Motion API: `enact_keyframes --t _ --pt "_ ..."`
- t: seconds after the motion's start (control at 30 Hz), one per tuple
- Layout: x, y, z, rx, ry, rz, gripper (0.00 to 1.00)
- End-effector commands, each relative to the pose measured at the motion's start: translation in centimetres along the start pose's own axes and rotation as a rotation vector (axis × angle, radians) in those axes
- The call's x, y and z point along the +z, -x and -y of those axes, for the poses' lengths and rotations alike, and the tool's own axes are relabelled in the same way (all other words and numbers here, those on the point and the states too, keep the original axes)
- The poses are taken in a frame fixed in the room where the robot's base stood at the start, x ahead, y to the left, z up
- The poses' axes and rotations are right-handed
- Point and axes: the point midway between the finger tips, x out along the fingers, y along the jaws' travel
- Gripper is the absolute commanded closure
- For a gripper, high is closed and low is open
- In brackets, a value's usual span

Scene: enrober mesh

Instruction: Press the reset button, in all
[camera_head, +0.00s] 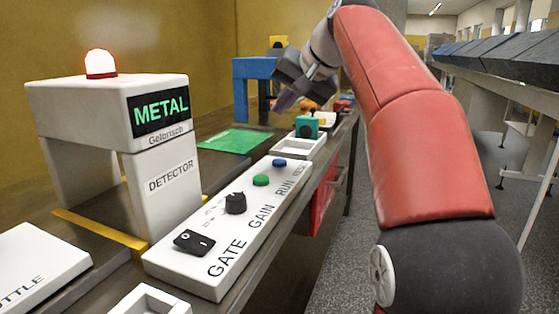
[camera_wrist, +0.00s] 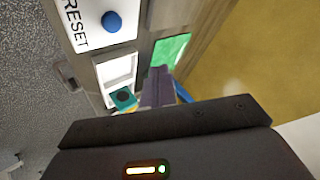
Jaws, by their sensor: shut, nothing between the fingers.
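The reset button is a round blue button (camera_head: 279,162) at the far end of a white control panel (camera_head: 190,262) in the head view. In the wrist view the same blue button (camera_wrist: 112,21) sits at the top, beside the printed word RESET. My gripper (camera_head: 286,101) is in the air beyond and above the button in the head view, apart from it. Its fingers (camera_wrist: 158,85) are together and empty in the wrist view. The panel also carries a green RUN button (camera_head: 261,180), a black GAIN knob (camera_head: 235,203) and a black GATE rocker switch (camera_head: 194,242).
A white metal detector (camera_head: 163,185) with a glowing red lamp (camera_head: 101,63) stands left of the panel. Beyond the panel are a white tray (camera_head: 299,146), a teal block (camera_head: 307,127), a green mat (camera_head: 236,140) and a blue arch (camera_head: 241,88). A grey floor lies right of the table.

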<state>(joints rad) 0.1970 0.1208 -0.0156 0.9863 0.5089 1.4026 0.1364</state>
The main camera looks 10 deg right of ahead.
Motion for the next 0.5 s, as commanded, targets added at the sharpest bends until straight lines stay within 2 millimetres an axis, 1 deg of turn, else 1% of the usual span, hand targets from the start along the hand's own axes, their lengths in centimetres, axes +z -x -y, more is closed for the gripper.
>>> enact_keyframes --t 0.17,0.3,0.5 --pt "1.1 -1.4 -1.0 0.000 -0.002 0.003 1.00" --pt "2.5 -3.2 -2.4 0.000 0.000 0.002 1.00" --pt "3.7 -5.0 -3.6 0.000 0.000 0.001 1.00"
